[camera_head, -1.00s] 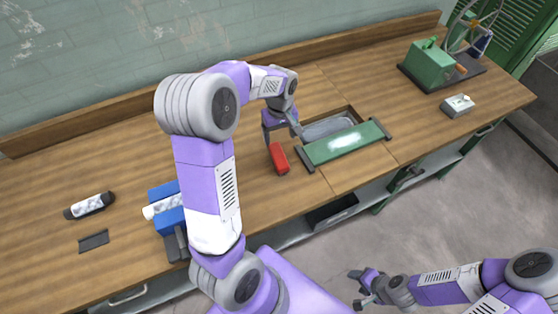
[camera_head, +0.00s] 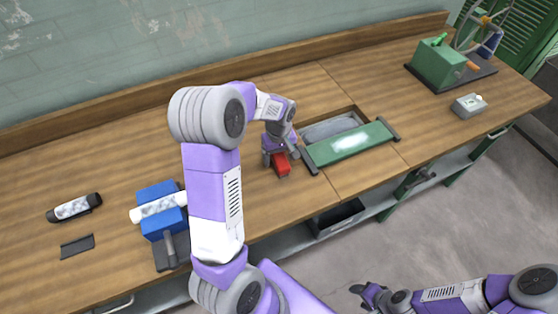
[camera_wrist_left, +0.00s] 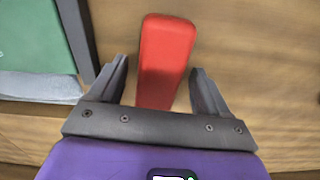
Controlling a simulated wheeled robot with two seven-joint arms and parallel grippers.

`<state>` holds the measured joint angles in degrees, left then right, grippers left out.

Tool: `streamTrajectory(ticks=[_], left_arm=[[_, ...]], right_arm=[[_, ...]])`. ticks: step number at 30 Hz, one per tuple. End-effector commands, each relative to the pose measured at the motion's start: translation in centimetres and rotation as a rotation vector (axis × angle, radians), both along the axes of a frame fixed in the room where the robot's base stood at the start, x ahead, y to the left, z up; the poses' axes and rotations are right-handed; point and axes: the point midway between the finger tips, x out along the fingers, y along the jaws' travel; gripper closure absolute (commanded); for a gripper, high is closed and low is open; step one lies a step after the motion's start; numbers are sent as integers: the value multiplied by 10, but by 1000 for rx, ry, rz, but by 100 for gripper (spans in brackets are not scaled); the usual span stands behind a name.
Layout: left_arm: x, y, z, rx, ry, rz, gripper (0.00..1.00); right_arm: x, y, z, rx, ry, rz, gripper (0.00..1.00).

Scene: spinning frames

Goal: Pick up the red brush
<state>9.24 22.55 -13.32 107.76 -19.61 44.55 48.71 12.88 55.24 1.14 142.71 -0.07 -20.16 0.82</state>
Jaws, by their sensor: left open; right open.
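The red brush (camera_head: 282,165) lies on the wooden workbench, just left of the green panel. It shows large in the left wrist view (camera_wrist_left: 165,58). My left gripper (camera_head: 276,162) is over the brush and open. In the left wrist view its two fingers (camera_wrist_left: 160,88) stand on either side of the brush with a gap on each side. The near end of the brush is hidden behind the gripper body. My right gripper (camera_head: 368,296) is open and empty, low at the right, in front of the bench and away from the brush.
A green panel (camera_head: 349,143) with dark end bars lies right of the brush, by a grey tray (camera_head: 331,128). A blue device (camera_head: 162,212) with a white roll stands at left. A black-and-white cylinder (camera_head: 74,207) and a dark flat piece (camera_head: 77,246) lie further left.

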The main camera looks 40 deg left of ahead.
Motion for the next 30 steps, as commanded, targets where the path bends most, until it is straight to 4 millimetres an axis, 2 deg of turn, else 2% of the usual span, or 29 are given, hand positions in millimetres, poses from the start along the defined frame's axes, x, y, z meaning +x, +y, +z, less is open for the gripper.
streamTrajectory(ticks=[1,4,12,23,30], left_arm=[[0,0,-9,-1,3,0,22],[0,-1,-16,0,0,0,22],[1,-1,-18,0,-1,0,24],[1,0,-17,0,-1,0,79],[1,0,-16,1,-3,0,80]], right_arm=[[0,0,-3,0,0,0,46],[0,0,-4,0,0,0,46],[0,0,-3,0,0,0,46],[0,0,-3,0,0,0,46],[0,0,-3,0,0,0,46]])
